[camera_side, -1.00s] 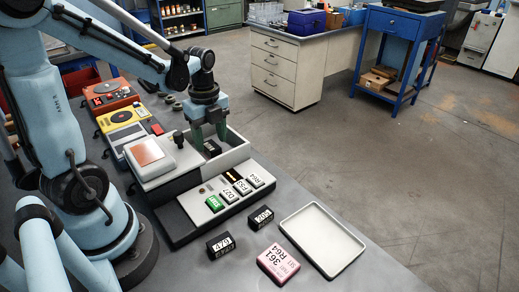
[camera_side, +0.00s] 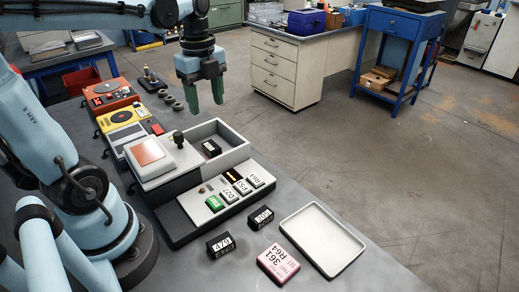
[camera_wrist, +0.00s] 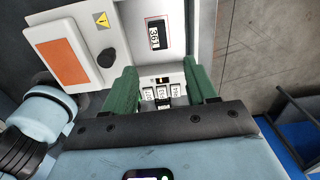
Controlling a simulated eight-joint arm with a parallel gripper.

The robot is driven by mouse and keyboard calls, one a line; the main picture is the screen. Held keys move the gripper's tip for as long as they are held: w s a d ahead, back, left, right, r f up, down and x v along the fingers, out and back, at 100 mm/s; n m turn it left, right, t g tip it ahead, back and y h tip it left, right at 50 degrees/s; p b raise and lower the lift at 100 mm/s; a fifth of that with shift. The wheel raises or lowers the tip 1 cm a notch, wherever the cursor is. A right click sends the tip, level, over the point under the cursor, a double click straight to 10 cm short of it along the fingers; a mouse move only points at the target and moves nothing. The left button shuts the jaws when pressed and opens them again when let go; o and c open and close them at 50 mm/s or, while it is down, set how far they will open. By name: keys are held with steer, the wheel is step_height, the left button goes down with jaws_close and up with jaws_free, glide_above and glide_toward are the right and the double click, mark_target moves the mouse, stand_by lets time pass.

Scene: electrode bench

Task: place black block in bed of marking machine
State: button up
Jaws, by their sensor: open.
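The marking machine (camera_side: 238,152) is a grey-white box with an orange-topped lid (camera_side: 146,150) open to its left side. A black block (camera_side: 211,148) with a white label lies inside its walled bed. In the wrist view the block (camera_wrist: 157,36) lies flat within a thin red outline on the bed floor, its label appearing to read 361. My gripper (camera_side: 206,100) hangs clear above and behind the bed, fingers pointing down. Its two green fingers are apart, with nothing between them, and also show in the wrist view (camera_wrist: 159,82).
In front of the bed is a panel with labelled tiles (camera_side: 241,187) and a green button (camera_side: 215,203). Two other black blocks (camera_side: 221,245) (camera_side: 261,217), a pink block (camera_side: 278,263) and an empty tray (camera_side: 322,240) lie nearer. Orange (camera_side: 109,95) and yellow devices stand left.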

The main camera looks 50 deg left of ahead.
steer(key=d+f+n+t, duration=0.3)
steer(key=d+n+t, duration=0.4)
steer(key=d+n, duration=0.4)
steer(key=n, duration=0.6)
steer(key=shift+n, duration=0.3)
steer(key=shift+s+d, duration=0.1)
